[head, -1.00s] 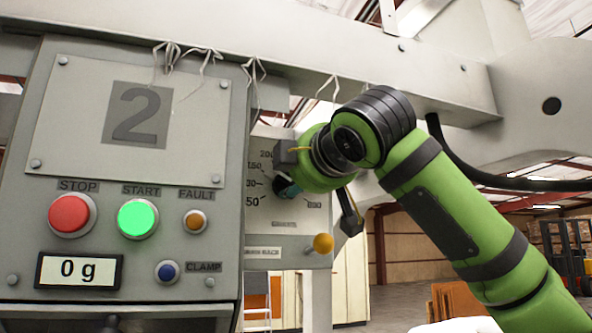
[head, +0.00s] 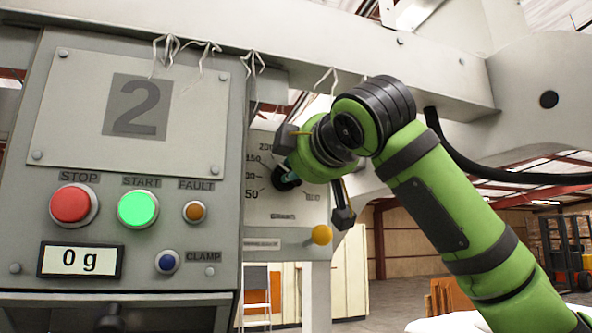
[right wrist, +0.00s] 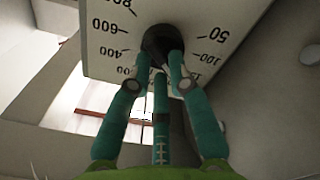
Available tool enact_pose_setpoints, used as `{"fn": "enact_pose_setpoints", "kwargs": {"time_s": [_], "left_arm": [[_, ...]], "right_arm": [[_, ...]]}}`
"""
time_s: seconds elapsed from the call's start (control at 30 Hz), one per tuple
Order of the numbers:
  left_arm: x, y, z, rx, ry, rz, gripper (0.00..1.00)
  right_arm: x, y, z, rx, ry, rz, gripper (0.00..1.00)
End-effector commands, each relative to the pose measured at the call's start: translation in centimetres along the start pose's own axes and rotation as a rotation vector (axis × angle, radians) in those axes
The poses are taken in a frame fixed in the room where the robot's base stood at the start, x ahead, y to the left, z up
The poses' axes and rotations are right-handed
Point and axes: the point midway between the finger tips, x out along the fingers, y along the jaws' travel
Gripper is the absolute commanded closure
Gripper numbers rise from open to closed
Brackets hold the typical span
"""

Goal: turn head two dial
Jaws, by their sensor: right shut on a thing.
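The head two panel (head: 135,112) fills the left of the head view, marked with a large 2. The dial plate (head: 262,205) with its printed scale stands to the right of the panel, partly hidden by my right arm. My right gripper (head: 287,172) is at the dial, shut on its dark knob. In the right wrist view the teal fingers of the gripper (right wrist: 161,66) close around the black dial knob (right wrist: 158,40), with scale numbers on both sides. Where the dial points cannot be read. My left gripper is not in view.
The panel has a red STOP button (head: 73,203), a lit green START button (head: 138,209), an orange FAULT lamp (head: 194,212), a blue CLAMP button (head: 167,261) and a display reading 0 g (head: 80,261). A forklift (head: 571,262) stands far right.

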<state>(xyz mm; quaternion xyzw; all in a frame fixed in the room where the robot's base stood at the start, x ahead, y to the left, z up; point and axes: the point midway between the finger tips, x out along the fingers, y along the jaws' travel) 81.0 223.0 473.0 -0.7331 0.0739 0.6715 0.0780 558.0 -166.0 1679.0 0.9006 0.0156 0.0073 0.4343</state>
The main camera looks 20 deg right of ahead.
Motion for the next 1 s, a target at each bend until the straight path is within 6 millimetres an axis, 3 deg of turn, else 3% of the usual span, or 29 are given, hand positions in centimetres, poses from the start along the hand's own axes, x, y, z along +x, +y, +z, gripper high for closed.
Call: {"fn": "enact_pose_setpoints", "kwargs": {"time_s": [1.0], "left_arm": [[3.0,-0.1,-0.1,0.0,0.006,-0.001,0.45]], "right_arm": [[0.0,-0.1,0.4,0.951,0.003,-0.001,1.0]]}}
